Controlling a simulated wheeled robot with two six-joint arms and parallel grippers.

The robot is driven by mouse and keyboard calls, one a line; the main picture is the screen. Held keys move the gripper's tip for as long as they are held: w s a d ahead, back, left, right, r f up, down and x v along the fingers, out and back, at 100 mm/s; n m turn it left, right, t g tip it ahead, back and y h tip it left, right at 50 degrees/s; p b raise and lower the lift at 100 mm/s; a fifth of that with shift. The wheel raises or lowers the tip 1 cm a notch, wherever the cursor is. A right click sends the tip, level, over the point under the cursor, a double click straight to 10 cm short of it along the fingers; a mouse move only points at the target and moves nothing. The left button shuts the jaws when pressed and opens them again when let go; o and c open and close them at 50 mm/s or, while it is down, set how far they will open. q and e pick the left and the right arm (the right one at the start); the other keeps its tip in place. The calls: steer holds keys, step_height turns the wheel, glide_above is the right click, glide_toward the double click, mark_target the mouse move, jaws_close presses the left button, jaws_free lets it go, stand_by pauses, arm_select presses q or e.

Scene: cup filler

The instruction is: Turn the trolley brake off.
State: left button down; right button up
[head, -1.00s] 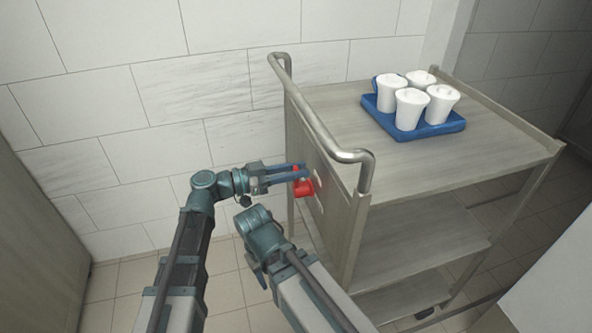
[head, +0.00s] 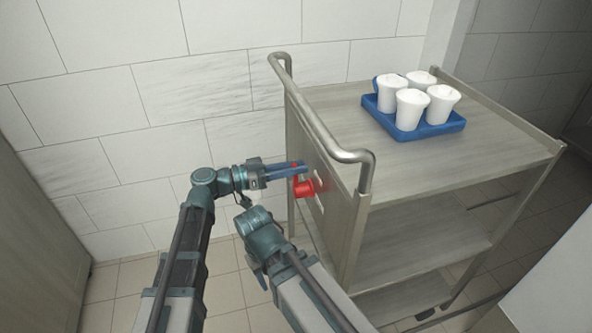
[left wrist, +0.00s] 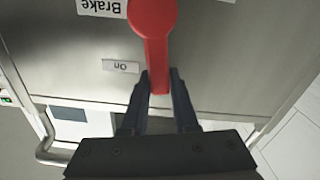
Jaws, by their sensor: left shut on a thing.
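The red brake lever (head: 305,188) is on the end panel of the trolley (head: 345,235). In the left wrist view the lever (left wrist: 153,25) has a round hub at the top, and its arm runs down between my fingers. A "Brake" label (left wrist: 102,7) and an "On" label (left wrist: 121,67) show upside down on the panel; the "On" label is just left of the lever arm. My left gripper (head: 298,170) is shut on the lever arm, and its fingertips also show in the left wrist view (left wrist: 160,82).
The trolley's bent metal handle rail (head: 325,135) rises above the panel, close to my left gripper. A blue tray (head: 440,128) with several white cups (head: 411,108) stands on the top shelf. A tiled wall (head: 110,120) is behind my left arm.

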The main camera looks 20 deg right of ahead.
arm_select(q)
steer(key=w+n, duration=0.1)
steer(key=n, duration=0.1)
steer(key=w+f+n+b, duration=0.1)
steer(key=shift+w+f+n, duration=0.1)
steer(key=shift+w+n, duration=0.05)
steer(key=shift+n, duration=0.25)
steer(key=w+n, duration=0.1)
steer(key=f+n+b, duration=0.1)
steer(key=n, duration=0.1)
steer(key=shift+w+a+f+n, duration=0.1)
steer(key=shift+w+f+n, duration=0.15)
steer(key=shift+w+n, duration=0.1)
steer(key=shift+w+f+n+b, duration=0.25)
steer(key=shift+f+n+b, duration=0.55)
steer(key=shift+n, duration=0.55)
steer(key=shift+w+f+n+b, duration=0.25)
steer(key=shift+f+n+b, duration=0.5)
steer(key=shift+n, duration=0.6)
steer(key=shift+w+f+n+b, duration=0.25)
steer(key=shift+f+n+b, duration=0.5)
steer(key=shift+n, duration=0.6)
steer(key=shift+r, duration=0.1)
steer(key=c, duration=0.7)
jaws_free()
steer(key=shift+a, duration=0.1)
steer(key=a, duration=1.3)
steer(key=shift+s+a, duration=0.2)
steer(key=shift+a, duration=0.15)
